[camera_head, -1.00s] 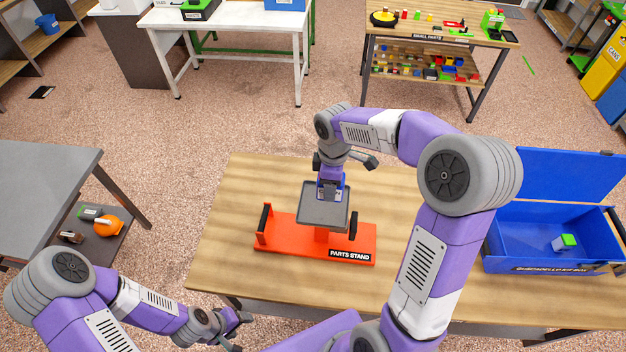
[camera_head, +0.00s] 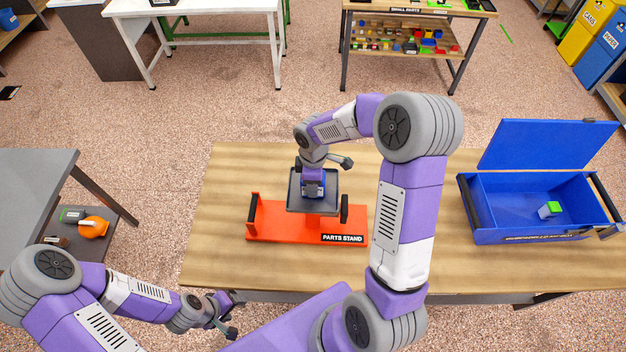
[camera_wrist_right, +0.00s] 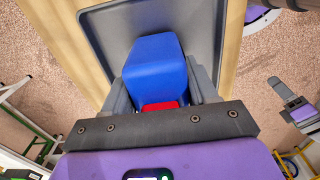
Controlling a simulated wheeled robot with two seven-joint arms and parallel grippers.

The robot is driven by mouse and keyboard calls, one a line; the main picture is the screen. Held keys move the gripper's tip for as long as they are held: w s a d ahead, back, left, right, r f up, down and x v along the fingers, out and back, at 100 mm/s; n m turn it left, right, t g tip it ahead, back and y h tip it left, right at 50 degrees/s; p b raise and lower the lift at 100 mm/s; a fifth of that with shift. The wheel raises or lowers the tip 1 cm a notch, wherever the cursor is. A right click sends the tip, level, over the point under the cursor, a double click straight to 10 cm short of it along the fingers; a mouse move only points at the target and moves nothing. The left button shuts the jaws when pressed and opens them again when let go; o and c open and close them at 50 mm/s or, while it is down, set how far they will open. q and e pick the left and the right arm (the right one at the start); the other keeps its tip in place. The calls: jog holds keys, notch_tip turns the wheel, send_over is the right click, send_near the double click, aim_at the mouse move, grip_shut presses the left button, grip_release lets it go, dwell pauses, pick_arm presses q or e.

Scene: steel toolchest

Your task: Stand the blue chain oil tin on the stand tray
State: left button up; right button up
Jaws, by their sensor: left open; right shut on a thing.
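The blue chain oil tin (camera_wrist_right: 156,68) is between the fingers of my right gripper (camera_wrist_right: 160,92), which is shut on it. Its red part (camera_wrist_right: 160,106) faces my palm. In the head view the tin (camera_head: 314,191) is over the grey stand tray (camera_head: 297,204), mostly covered by my right wrist. The tray (camera_wrist_right: 112,28) lies behind the tin in the wrist view. I cannot tell whether the tin touches it. The tray tops the orange parts stand (camera_head: 275,228). My left gripper (camera_head: 228,318) is open and empty, low in front of the table's left part.
The wooden table (camera_head: 225,185) has clear room around the stand. An open blue box (camera_head: 500,213) with a small green-topped item (camera_head: 550,209) stands at the right. A grey table (camera_head: 35,190) is at the left, with an orange item (camera_head: 93,226) on its shelf.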

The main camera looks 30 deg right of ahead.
jog(key=shift+f, duration=0.1)
jog(key=o, duration=1.2)
jog(key=shift+r, duration=0.2)
notch_tip(320, 180, up, 12)
jog(key=shift+f, duration=0.1)
